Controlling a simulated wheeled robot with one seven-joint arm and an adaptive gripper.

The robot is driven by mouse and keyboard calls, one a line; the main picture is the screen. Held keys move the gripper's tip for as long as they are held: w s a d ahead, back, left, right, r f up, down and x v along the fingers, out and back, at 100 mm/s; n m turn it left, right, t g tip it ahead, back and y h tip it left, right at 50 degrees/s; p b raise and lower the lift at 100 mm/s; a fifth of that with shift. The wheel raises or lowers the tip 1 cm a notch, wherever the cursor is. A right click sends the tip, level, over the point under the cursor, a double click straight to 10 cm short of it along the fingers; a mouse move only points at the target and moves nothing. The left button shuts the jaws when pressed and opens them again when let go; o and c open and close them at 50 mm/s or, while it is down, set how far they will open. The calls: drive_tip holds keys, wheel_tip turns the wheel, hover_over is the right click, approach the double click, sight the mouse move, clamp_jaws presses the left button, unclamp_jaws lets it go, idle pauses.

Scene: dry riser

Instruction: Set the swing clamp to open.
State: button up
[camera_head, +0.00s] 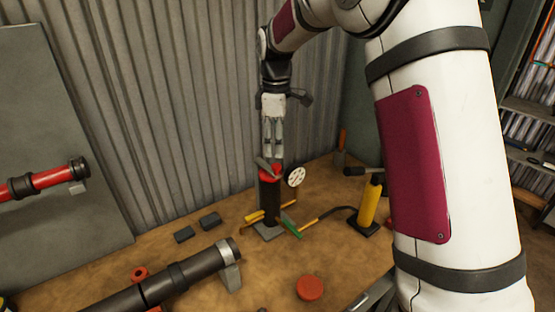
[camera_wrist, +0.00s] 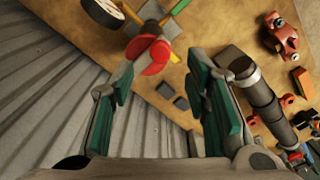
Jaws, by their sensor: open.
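What looks like the swing clamp (camera_head: 270,200) is a dark upright cylinder with a red top and a grey arm across it. It stands on a grey base plate on the bench. In the wrist view its red top (camera_wrist: 152,58) and a grey bar lie just beyond my fingers. My gripper (camera_head: 272,156) points down right above the clamp's top and is open; in the wrist view my gripper (camera_wrist: 153,82) shows its two green-padded fingers apart with nothing between them. Contact with the clamp cannot be told. The clamp's lower body is partly hidden.
A white round wheel (camera_head: 296,177) is close to the clamp's right side. A yellow cylinder (camera_head: 370,205) stands farther right. Yellow and green bars lie around the clamp's foot. A dark pipe (camera_head: 180,282) and a red disc (camera_head: 310,287) lie in front. A corrugated wall (camera_head: 170,110) rises behind.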

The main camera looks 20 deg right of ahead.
sight(276, 165)
wheel_tip(276, 165, down, 6)
drive_tip(key=shift+p, duration=0.55)
clamp_jaws()
